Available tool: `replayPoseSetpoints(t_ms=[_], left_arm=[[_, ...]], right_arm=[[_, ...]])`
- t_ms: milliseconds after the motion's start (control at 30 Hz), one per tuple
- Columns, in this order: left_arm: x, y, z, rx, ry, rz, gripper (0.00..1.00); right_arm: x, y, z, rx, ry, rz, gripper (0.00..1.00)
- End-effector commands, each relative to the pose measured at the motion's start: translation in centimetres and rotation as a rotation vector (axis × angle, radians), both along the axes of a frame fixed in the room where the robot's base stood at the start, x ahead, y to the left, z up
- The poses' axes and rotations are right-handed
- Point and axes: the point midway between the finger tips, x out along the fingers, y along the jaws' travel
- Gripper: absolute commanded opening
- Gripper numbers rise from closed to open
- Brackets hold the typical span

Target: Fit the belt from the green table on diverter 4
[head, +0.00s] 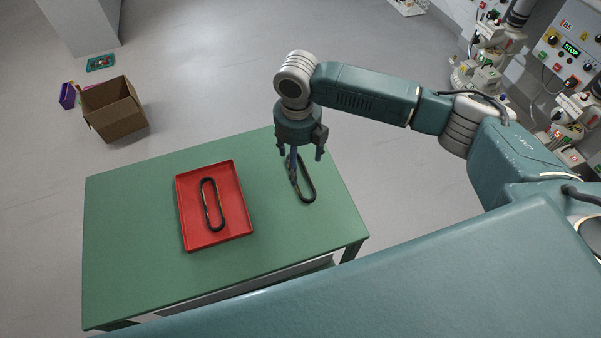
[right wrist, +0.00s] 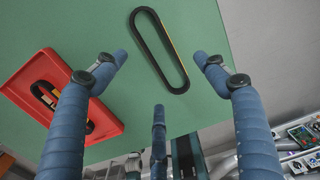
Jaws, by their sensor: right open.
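A black, oblong belt (head: 310,186) lies flat on the bare top of the green table (head: 128,235), near its right edge. It also shows in the right wrist view (right wrist: 149,56), with a tan inner side. A second, similar belt (head: 206,207) lies inside a red tray (head: 238,191) on the table. My right gripper (head: 301,157) is open, pointing down over the far end of the loose belt and partly covering it. In the right wrist view its blue fingers are spread and empty, with the belt beyond them. My left gripper is not in view. I cannot identify diverter 4.
Machines with control panels (head: 566,45) stand at the top right, one with a lit STOP sign. An open cardboard box (head: 118,112) and a purple item (head: 68,96) are on the floor behind the table.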

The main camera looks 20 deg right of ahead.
Motion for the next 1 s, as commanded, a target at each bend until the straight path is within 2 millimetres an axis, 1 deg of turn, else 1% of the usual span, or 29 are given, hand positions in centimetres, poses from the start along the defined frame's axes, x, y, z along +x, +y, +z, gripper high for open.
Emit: replayPoseSetpoints(t_ms=[33, 67, 100, 167, 267, 333, 400, 467, 567, 767, 800, 867, 900, 967, 1000], left_arm=[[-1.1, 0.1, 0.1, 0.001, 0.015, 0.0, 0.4], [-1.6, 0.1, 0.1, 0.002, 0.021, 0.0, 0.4], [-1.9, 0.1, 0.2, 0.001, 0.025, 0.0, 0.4], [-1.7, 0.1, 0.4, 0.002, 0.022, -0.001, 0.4], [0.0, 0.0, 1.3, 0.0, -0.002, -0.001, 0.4], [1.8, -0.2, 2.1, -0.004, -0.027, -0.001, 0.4], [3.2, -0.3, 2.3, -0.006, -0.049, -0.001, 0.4], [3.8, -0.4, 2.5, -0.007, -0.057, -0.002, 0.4], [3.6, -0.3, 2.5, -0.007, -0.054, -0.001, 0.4], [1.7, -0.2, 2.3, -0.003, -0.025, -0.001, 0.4], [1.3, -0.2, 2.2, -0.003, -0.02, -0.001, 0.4], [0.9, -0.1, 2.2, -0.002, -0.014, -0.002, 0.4], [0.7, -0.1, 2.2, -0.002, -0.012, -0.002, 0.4], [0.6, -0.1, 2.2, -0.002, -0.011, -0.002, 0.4], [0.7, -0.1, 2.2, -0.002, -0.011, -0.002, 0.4]], right_arm=[[0.0, 0.0, -0.4, 0.0, 0.001, -0.001, 0.72], [-0.1, 0.0, -0.6, 0.0, 0.002, -0.001, 0.72], [-0.1, 0.0, -0.9, 0.0, 0.002, -0.001, 0.72], [-0.1, 0.0, -1.2, 0.0, 0.002, -0.001, 0.72], [-0.3, 0.1, -2.4, -0.001, 0.003, -0.002, 0.72], [-0.4, 0.3, -3.5, -0.001, 0.004, -0.001, 0.72], [-0.4, 0.3, -4.7, -0.001, 0.002, -0.001, 0.72], [-0.4, 0.2, -5.3, 0.0, 0.002, -0.002, 0.72], [-0.3, 0.2, -6.0, -0.001, 0.0, -0.001, 0.72], [-0.3, 0.2, -6.1, 0.0, -0.001, 0.0, 0.72], [-0.3, 0.2, -6.1, 0.0, -0.001, -0.001, 0.68], [-0.3, 0.2, -6.1, 0.0, -0.001, -0.001, 0.56], [-0.3, 0.2, -6.1, 0.0, -0.001, -0.001, 0.48], [-0.3, 0.2, -6.1, 0.0, -0.001, -0.001, 0.36], [-0.3, 0.2, -6.1, 0.0, -0.001, -0.001, 0.28]])
